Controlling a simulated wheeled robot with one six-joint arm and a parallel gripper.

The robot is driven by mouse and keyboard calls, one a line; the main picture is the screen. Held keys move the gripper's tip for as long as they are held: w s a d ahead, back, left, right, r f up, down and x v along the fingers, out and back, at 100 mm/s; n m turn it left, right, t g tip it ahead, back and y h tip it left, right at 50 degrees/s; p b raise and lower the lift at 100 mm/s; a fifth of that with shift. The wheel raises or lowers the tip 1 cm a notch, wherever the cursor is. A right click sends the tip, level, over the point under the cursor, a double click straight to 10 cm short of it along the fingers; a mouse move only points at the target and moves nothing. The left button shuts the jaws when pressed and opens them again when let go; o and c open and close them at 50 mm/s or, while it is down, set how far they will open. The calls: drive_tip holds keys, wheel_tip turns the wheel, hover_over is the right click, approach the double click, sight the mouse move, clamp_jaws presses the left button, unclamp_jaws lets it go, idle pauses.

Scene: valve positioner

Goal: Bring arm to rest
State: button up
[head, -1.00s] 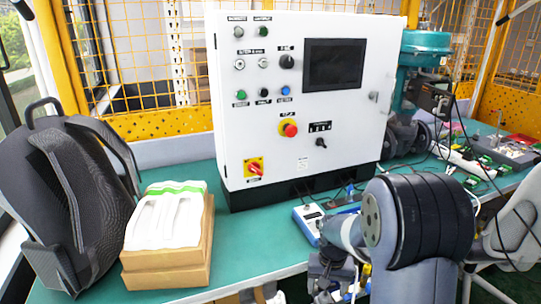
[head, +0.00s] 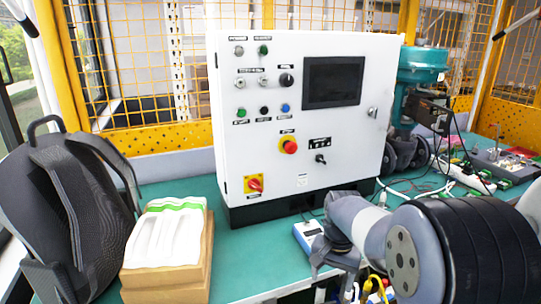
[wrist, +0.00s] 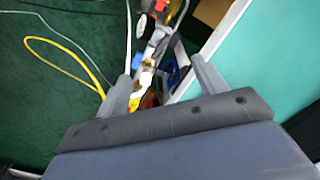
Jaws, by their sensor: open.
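My gripper (wrist: 162,82) shows in the wrist view with its two grey fingers spread apart and nothing held between them. It hangs beside the white edge of the green bench, over a dark green floor. In the head view my arm's large dark joint fills the lower right, and a grey link reaches left from it over the front of the bench. The gripper's fingertips are hard to make out in the head view.
A white control cabinet (head: 262,140) stands on the green bench (head: 262,262). A backpack (head: 70,210) and a cardboard box (head: 170,283) are at left. A blue meter (head: 307,235) lies close to my arm. A yellow cable (wrist: 75,52) lies below the gripper.

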drive_tip(key=s+r+n+p, duration=0.1)
drive_tip(key=s+r+n, duration=0.1)
drive_tip(key=s, duration=0.6)
drive_tip(key=shift+s+a+r+n+t, duration=0.15)
drive_tip(key=shift+a+r+n+t, duration=0.15)
drive_tip(key=shift+a+r+t, duration=0.15)
